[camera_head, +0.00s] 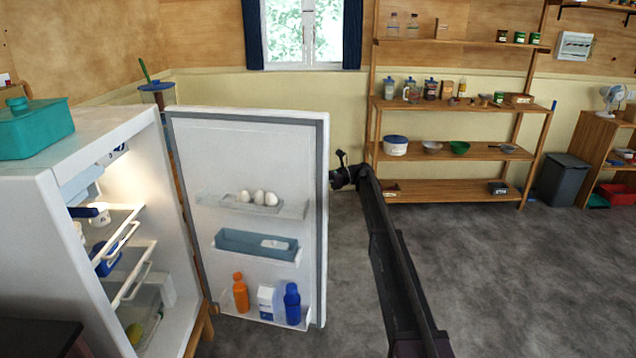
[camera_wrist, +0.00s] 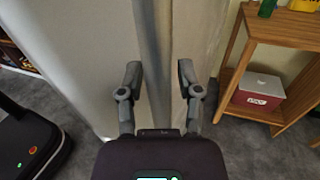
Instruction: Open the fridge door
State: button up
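The white fridge (camera_head: 105,128) stands at the left of the head view with its lit inside showing. Its door (camera_head: 262,155) is swung wide open, with its inner side and shelves facing the camera. My gripper (camera_head: 341,172) is beside the door's free right edge, at the end of my dark arm; the door hides part of it. In the wrist view my gripper (camera_wrist: 159,75) has its two fingers spread apart. A vertical grey bar (camera_wrist: 152,45) shows between them against a pale surface; I cannot tell whether it is the handle or the door's edge.
Door shelves hold eggs (camera_head: 259,198), an orange bottle (camera_head: 240,292) and a blue bottle (camera_head: 292,303). A teal box (camera_head: 36,130) sits on the fridge. A wooden shelf unit (camera_head: 455,150) and grey bin (camera_head: 563,180) stand behind. The grey floor (camera_head: 500,275) at right is clear.

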jog(key=shift+d, duration=0.35)
jog(key=v, duration=0.7)
jog(key=shift+d, duration=0.25)
jog(key=shift+w, duration=0.1)
